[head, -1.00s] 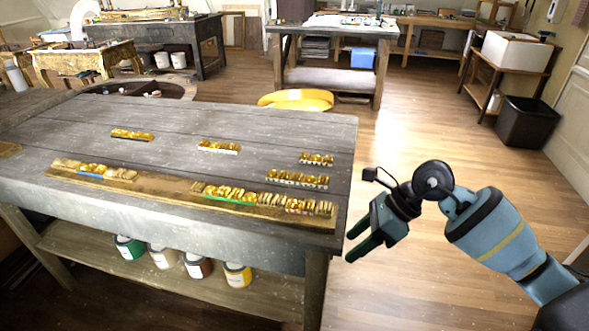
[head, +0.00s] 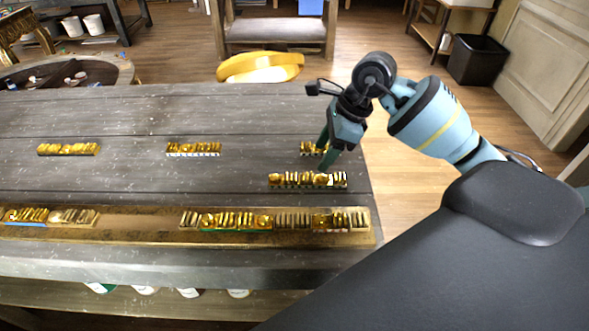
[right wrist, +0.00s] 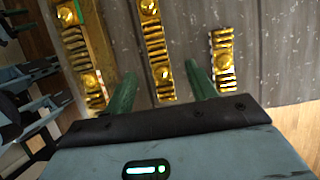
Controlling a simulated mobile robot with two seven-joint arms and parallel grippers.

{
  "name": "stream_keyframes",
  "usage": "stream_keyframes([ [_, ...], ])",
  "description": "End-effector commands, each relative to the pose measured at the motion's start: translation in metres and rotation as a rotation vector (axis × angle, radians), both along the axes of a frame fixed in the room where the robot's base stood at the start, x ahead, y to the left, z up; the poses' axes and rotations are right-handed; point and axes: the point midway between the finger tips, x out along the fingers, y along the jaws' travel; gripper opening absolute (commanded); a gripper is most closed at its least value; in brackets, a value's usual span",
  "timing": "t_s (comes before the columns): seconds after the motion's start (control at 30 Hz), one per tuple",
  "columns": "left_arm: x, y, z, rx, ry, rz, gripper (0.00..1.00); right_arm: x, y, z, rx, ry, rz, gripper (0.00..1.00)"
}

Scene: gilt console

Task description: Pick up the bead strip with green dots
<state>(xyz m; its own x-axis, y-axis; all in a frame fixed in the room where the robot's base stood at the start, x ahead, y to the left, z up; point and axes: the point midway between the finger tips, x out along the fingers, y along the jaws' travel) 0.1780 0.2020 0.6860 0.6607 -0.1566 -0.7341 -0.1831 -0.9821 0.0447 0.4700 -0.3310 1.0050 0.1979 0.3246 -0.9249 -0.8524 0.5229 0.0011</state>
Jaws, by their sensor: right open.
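Only one bead strip with a green mark shows: a gold strip (head: 236,221) with a green line along its front edge, on the wooden board (head: 140,226) at the table's front. Separate dots on it are too small to make out. In the right wrist view its end (right wrist: 67,13) shows at the top left, with green beside it. My right gripper (head: 324,156) is open and empty, pointing down over the table's right end, behind and right of that strip. In the right wrist view a different gold strip (right wrist: 156,50) appears between its fingers. My left gripper is not in view.
Other gold strips lie on the bare tabletop: far left (head: 68,149), middle (head: 193,149), and front right (head: 307,180); another is partly hidden by my gripper. A blue-edged strip (head: 25,215) lies on the board's left. A yellow round object (head: 260,67) is behind the table.

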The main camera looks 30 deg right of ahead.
Motion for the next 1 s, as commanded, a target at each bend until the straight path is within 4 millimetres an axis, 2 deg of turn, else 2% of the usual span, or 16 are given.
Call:
stream_keyframes([
  [0.17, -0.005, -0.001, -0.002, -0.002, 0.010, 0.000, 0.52, 0.000, 0.001, -0.003, 0.001, 0.000, 0.000, 0.56],
  [0.4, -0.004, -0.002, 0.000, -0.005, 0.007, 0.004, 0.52, 0.005, 0.009, -0.023, 0.003, 0.001, 0.001, 0.56],
  [0.63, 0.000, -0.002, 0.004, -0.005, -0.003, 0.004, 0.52, 0.006, 0.013, -0.030, 0.004, 0.001, 0.001, 0.56],
  [0.8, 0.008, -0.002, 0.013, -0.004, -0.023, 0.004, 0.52, 0.010, 0.023, -0.050, 0.005, -0.001, 0.001, 0.56],
  [1.0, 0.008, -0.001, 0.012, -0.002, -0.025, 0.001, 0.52, 0.014, 0.028, -0.069, 0.003, -0.002, 0.000, 0.56],
])
